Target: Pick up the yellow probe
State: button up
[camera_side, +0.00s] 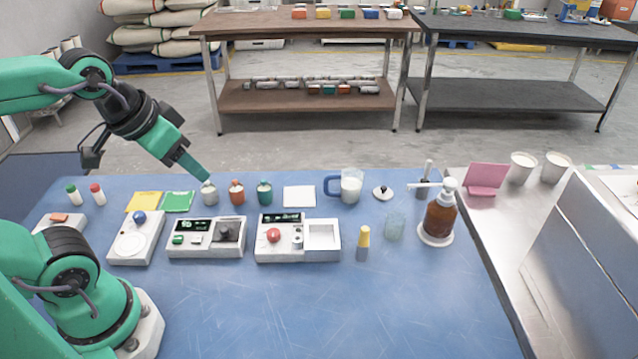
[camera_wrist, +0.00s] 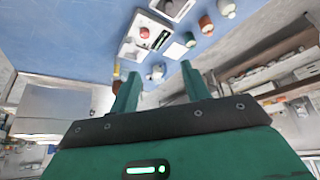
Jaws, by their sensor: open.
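The yellow probe (camera_side: 363,237) stands upright on the blue table in the side view, with a yellow upper part and a grey lower part. It stands just right of the white device with the red knob. My gripper (camera_side: 200,172) is well to the left of it and higher, angled down to the right. In the wrist view my gripper (camera_wrist: 160,84) has its two green fingers spread, with nothing held between them.
A clear glass (camera_side: 396,225) and an amber pump bottle (camera_side: 440,215) stand right of the probe. The white device (camera_side: 298,250) is close on its left. Small grey, orange and green bottles (camera_side: 237,192) are behind. The table front is clear.

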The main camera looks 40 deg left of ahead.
jog(key=w, duration=0.1)
jog(key=n+g, duration=0.1)
jog(key=g, duration=0.4)
send_over(365, 229)
jog(key=f, duration=1.1)
jog(key=shift+s+a+f, duration=0.15)
jog(key=shift+a, duration=0.05)
jog(key=shift+d+f+g, duration=0.3)
jog(key=shift+d+f, duration=0.05)
jog(key=shift+f, duration=1.35)
jog(key=shift+w+a+f, duration=0.1)
jog(key=shift+f, duration=1.2)
jog(key=shift+w+a+f, duration=0.1)
jog(key=shift+f, duration=1.2)
